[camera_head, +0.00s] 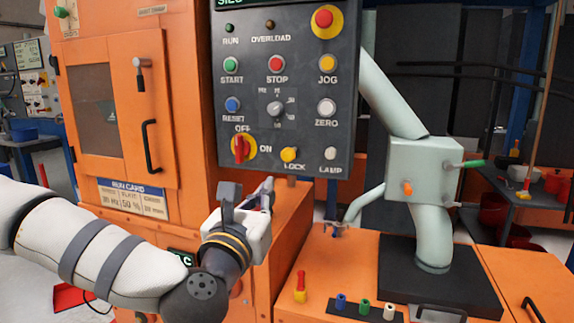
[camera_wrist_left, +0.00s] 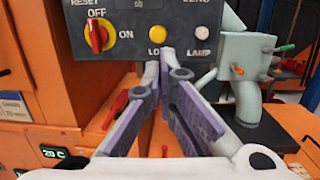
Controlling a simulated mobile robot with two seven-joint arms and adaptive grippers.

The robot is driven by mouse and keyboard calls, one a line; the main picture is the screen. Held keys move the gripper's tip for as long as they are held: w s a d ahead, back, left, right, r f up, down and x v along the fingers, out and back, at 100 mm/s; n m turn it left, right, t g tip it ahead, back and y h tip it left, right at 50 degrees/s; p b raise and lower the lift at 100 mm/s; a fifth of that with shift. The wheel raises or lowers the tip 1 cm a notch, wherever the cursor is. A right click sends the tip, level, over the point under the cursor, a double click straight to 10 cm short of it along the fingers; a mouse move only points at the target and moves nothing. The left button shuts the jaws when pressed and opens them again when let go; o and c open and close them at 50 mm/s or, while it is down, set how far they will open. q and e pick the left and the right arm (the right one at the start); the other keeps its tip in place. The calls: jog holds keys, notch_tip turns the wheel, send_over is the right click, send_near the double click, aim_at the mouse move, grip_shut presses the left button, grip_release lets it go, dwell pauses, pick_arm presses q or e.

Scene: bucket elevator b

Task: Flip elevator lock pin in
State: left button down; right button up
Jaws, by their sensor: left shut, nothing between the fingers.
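The control panel (camera_head: 345,80) carries a yellow knob labelled LOCK (camera_head: 290,154) at its lower edge, just right of the red OFF/ON switch (camera_head: 240,149). The yellow knob also shows in the left wrist view (camera_wrist_left: 158,49), directly beyond my fingertips. My left gripper (camera_head: 268,187) is below and slightly left of the knob in the head view. In the left wrist view its fingers (camera_wrist_left: 158,68) converge at the tips, shut and empty. Its tips partly cover the LOCK label there. Whether they touch the knob, I cannot tell. My right gripper is not in view.
An orange cabinet (camera_head: 190,110) stands at left. A pale green pipe and box (camera_head: 423,170) with an orange knob and a green-tipped lever stand right of the panel. An orange bench (camera_head: 340,260) below holds a red-and-yellow lever (camera_head: 300,287) and several small coloured pegs.

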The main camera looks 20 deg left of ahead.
aim_at(290, 158)
pick_arm(q)
jog(key=w, duration=0.4)
jog(key=w+r, duration=0.1)
jog(key=w, duration=0.8)
jog(key=shift+w+a+r, duration=0.15)
jog(key=shift+w+r, duration=0.2)
jog(key=shift+w, duration=0.05)
jog(key=shift+w, duration=0.1)
jog(key=shift+w+f, duration=0.2)
jog(key=shift+w, duration=0.1)
jog(key=shift+w+f+b, duration=0.1)
jog(key=shift+w+b, duration=0.5)
jog(key=shift+w, duration=0.65)
jog(key=shift+r, duration=0.3)
